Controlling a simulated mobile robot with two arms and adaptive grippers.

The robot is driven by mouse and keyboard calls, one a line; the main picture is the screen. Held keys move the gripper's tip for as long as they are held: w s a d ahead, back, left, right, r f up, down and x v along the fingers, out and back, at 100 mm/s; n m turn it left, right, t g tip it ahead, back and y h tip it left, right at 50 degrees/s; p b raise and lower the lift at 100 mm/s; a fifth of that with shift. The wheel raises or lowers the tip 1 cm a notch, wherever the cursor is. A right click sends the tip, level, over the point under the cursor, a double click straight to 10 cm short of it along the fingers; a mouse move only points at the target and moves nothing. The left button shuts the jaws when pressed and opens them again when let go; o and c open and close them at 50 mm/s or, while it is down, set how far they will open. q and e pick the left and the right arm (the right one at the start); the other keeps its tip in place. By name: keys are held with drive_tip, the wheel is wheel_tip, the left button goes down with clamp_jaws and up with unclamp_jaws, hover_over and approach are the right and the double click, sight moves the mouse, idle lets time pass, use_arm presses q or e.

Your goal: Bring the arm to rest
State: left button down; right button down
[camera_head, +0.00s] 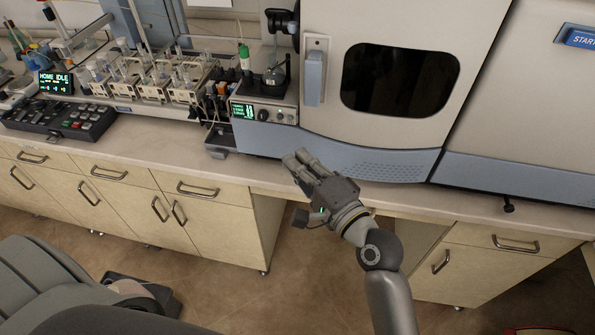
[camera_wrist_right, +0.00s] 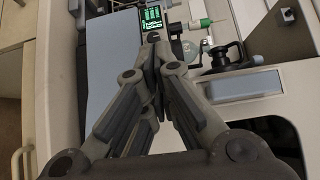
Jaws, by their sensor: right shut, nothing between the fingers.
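My right gripper (camera_head: 297,160) is shut and empty in the head view. It is in front of the bench edge, below the large spectrometer (camera_head: 315,130) with its dark window. Its arm comes in from the lower right. In the right wrist view the fingers of the right gripper (camera_wrist_right: 157,62) meet, with nothing between them. The small green-lit display (camera_wrist_right: 153,18) and a green-capped vial (camera_wrist_right: 200,23) show beyond the fingertips. I see no left gripper in the head view.
The bench top (camera_head: 150,137) runs across the view, with drawers (camera_head: 120,200) below. At the left stand a keypad console (camera_head: 65,120) and a rack of glassware (camera_head: 150,75). Open floor (camera_head: 240,295) lies in front.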

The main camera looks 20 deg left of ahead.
drive_tip(key=s+d+f+n+g+h+b, duration=0.1)
drive_tip(key=s+d+f+h, duration=0.3)
drive_tip(key=f, duration=1)
drive_tip(key=d+f+n+g+h, duration=0.15)
drive_tip(key=d+f, duration=0.55)
drive_tip(key=f, duration=0.7)
drive_tip(key=s+d+f+h+b, duration=0.1)
drive_tip(key=d+f+h, duration=0.35)
drive_tip(key=f, duration=0.85)
use_arm(q)
drive_tip(key=f, duration=0.2)
drive_tip(key=s+f+b, duration=0.1)
drive_tip(key=shift+d+f, duration=0.1)
drive_tip(key=shift+d, duration=0.15)
use_arm(e)
drive_tip(key=s+d+f+n+g+h, duration=0.1)
drive_tip(key=s+d+f+n+g, duration=0.1)
drive_tip(key=s+d+f, duration=0.6)
drive_tip(key=s+d+f+n+g+h, duration=0.2)
drive_tip(key=s+d+f, duration=0.6)
drive_tip(key=s, duration=0.6)
drive_tip(key=s+d+f+n+g+h, duration=0.2)
drive_tip(key=s+d+f, duration=0.6)
drive_tip(key=s, duration=0.3)
drive_tip(key=shift+d+f, duration=0.15)
drive_tip(key=shift+d, duration=0.45)
drive_tip(key=shift+s+n, duration=0.1)
drive_tip(key=shift+n, duration=0.15)
